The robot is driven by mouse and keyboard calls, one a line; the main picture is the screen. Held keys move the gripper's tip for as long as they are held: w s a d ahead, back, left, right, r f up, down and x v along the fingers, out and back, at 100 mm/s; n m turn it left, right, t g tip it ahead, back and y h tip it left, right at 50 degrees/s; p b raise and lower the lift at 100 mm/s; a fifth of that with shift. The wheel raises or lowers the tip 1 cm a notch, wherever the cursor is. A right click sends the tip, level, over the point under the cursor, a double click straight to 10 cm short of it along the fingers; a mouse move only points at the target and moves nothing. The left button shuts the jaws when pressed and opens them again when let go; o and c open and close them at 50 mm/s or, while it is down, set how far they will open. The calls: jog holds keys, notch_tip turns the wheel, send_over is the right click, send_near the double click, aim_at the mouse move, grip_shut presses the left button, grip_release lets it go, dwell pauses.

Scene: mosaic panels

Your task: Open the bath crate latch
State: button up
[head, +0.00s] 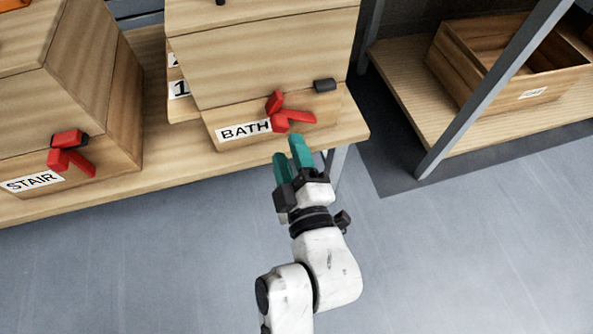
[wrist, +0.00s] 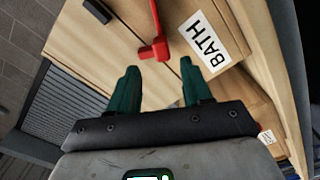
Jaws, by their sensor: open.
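The bath crate (head: 228,113) is a wooden crate on a wooden shelf, with a white BATH label (head: 244,131) on its front. Its red latch (head: 287,117) sits right of the label, with one arm pointing up and one to the right. In the wrist view the latch (wrist: 154,48) and the label (wrist: 205,42) lie just beyond my fingertips. My gripper (head: 289,157) has teal fingers and is below and in front of the latch. It is open and empty, and its fingers (wrist: 155,75) appear apart from the latch.
An open wooden crate (head: 505,85) stands on a shelf at right, behind a grey post (head: 490,95). The floor in front is clear.

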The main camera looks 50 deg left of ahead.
jog(key=v, duration=0.4)
jog(key=shift+d, duration=0.3)
dwell(0.3)
